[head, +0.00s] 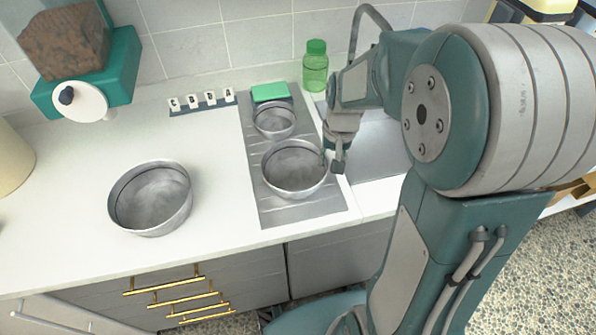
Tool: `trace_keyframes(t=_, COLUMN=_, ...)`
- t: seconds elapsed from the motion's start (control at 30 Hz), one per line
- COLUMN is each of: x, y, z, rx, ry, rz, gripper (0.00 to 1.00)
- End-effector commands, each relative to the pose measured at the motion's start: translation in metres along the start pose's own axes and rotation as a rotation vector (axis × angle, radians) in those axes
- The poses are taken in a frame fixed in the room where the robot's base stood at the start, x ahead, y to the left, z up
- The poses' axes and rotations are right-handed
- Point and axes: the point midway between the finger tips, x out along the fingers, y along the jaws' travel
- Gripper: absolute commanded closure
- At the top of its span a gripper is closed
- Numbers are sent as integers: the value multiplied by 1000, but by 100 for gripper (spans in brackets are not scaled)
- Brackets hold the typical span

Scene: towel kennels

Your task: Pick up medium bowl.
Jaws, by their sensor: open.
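The medium bowl (290,181) is a round grey metal bowl, upright and empty, on a grey drainboard (300,217) on the counter. My gripper (334,163) points down at the bowl's right rim and is open. One finger shows just outside the rim; I cannot tell whether the fingers straddle the rim or touch it. A smaller metal bowl (274,121) sits behind the medium bowl on the same drainboard. A larger metal bowl (150,215) stands apart on the white counter to the left.
A green sponge (270,92) lies behind the small bowl. A green bottle (315,68) stands at the back, left of my arm. A sink area (378,150) is to the right. A green dispenser (118,70) hangs at the back left. The white counter (222,190) between the bowls is clear.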

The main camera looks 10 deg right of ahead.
Motion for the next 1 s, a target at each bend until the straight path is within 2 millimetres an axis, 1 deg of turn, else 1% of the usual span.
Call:
trace_keyframes(t=0.03, x=9, y=-1, z=1, rx=-1, ry=-4, rz=1, gripper=52)
trace_keyframes(t=0.17, x=22, y=-3, z=1, rx=-2, ry=-1, rz=3, gripper=52)
trace_keyframes(t=0.4, x=24, y=-1, z=0, rx=-2, ry=1, rz=0, gripper=52)
trace_keyframes(t=0.43, x=24, y=-1, z=0, rx=-2, ry=1, rz=0, gripper=57)
trace_keyframes(t=0.47, x=24, y=0, z=0, rx=-2, ry=1, rz=-1, gripper=70)
trace_keyframes(t=0.5, x=24, y=0, z=0, rx=-2, ry=1, rz=-2, gripper=88)
trace_keyframes(t=0.53, x=24, y=0, z=0, rx=-2, ry=1, rz=-2, gripper=100)
trace_keyframes(t=1.0, x=22, y=-2, z=0, rx=-2, ry=1, rz=0, gripper=100)
